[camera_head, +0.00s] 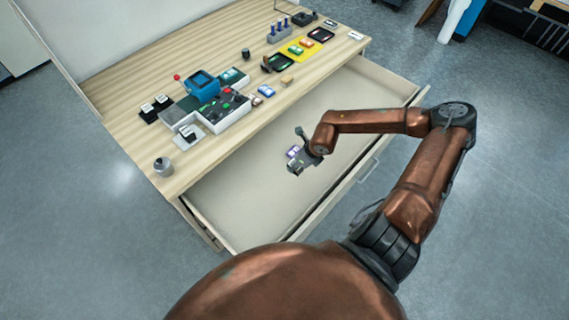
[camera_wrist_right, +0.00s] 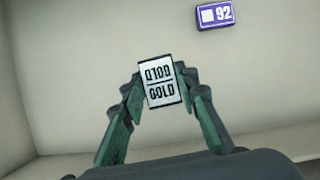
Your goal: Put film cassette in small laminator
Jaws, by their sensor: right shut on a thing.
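My right gripper (camera_head: 300,162) is over the open drawer at the front of the table. In the right wrist view its fingers (camera_wrist_right: 160,82) are shut on a white labelled block with dark edges (camera_wrist_right: 161,86), which reads "GOLD". I cannot tell for sure whether this block is the film cassette. A blue machine (camera_head: 203,86) stands on the table, with a red-knobbed lever beside it; it looks like the small laminator. My left gripper is not in view.
A purple block marked "92" (camera_wrist_right: 215,14) lies in the drawer (camera_head: 245,195), also seen near my gripper (camera_head: 293,151). The table (camera_head: 130,80) holds a grey tray (camera_head: 225,112), a yellow mat (camera_head: 297,48) and a grey round item (camera_head: 163,167). Most of the drawer floor is clear.

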